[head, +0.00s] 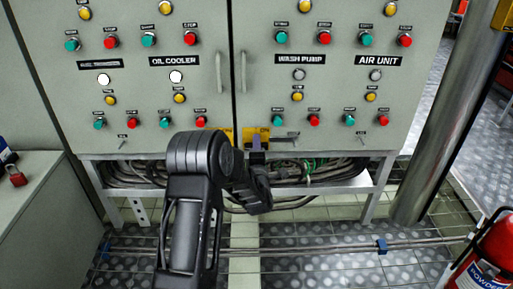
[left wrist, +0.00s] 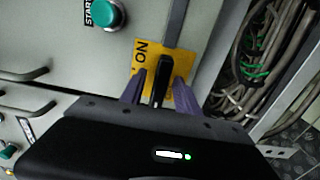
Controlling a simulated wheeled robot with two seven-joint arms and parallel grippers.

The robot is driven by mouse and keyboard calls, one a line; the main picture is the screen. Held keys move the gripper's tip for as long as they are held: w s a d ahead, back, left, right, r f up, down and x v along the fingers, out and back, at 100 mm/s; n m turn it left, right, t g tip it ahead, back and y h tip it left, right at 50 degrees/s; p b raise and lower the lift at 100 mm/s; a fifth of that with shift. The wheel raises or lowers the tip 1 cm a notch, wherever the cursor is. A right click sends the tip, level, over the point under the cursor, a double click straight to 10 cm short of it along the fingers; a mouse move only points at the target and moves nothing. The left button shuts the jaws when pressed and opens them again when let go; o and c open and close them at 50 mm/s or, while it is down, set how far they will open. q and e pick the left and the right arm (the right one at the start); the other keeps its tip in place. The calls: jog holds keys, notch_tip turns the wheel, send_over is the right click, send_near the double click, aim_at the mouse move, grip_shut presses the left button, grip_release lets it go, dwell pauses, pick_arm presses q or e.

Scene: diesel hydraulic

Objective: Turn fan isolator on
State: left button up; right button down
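A yellow isolator plate (head: 262,131) sits low on the right cabinet door, beside the centre seam. In the left wrist view the plate (left wrist: 145,54) reads ON, and a black handle (left wrist: 160,84) stands out from it. I cannot tell which position the handle is turned to. My left gripper (head: 257,143) is at this plate. In the left wrist view its purple fingers (left wrist: 158,84) stand apart on either side of the handle, with a visible gap on the left; contact on the right is unclear. My right gripper is out of view.
Another yellow plate (head: 225,133) is on the left door, partly behind my arm. Green and red buttons and yellow lamps cover the grey cabinet (head: 205,45). Cables (head: 330,168) hang below. A metal pillar (head: 450,110) and a red extinguisher (head: 490,250) stand right.

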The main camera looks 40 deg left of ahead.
pick_arm(q)
grip_shut()
